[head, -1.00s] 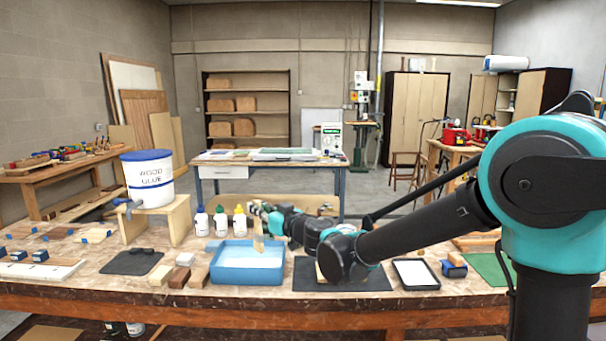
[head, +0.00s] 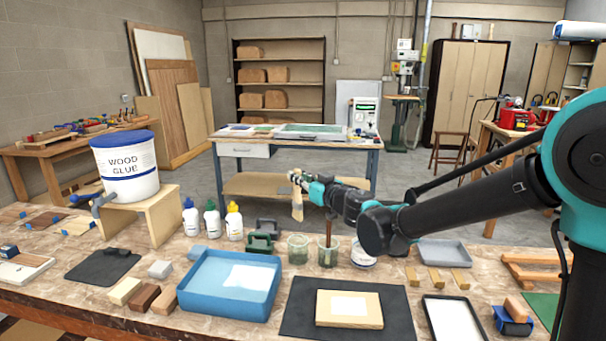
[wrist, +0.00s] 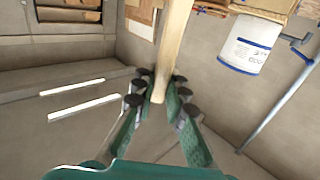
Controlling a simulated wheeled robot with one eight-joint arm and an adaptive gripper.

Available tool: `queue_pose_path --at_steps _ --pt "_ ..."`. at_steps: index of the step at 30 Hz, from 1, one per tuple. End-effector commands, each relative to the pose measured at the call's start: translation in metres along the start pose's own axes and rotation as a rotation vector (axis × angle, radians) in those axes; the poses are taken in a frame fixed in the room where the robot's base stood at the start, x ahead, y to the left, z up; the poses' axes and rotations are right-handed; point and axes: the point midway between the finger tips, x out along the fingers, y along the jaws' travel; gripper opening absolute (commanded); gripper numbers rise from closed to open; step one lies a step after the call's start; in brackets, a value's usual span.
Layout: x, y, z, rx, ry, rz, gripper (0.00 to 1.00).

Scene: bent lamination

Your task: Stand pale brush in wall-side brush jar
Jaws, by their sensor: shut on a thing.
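My gripper (head: 297,180) is shut on the pale brush (head: 297,207), which hangs below it with its wide pale end down. In the wrist view my gripper (wrist: 159,92) has its fingers closed around the pale brush (wrist: 173,45). In the head view the brush is in the air, above and apart from two greenish glass jars standing side by side. The left jar (head: 299,249) looks empty. The right jar (head: 328,254) has a dark brown stick (head: 328,230) standing in it. Which jar is nearer the wall is not certain.
A blue tray (head: 205,297) stands in front left of the jars. A dark green object (head: 260,242) and glue bottles (head: 213,220) are to the left. A white tub (head: 362,257) stands right of the jars. A dark mat (head: 295,317) with a board (head: 349,309) lies in front.

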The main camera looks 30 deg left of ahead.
Motion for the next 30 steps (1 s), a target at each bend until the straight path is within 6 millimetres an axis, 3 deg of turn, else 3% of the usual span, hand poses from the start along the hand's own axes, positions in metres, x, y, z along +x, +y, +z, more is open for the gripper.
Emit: queue_pose_path --at_steps 30 --pt "0.0 0.0 0.07 0.0 0.0 0.0 0.0"
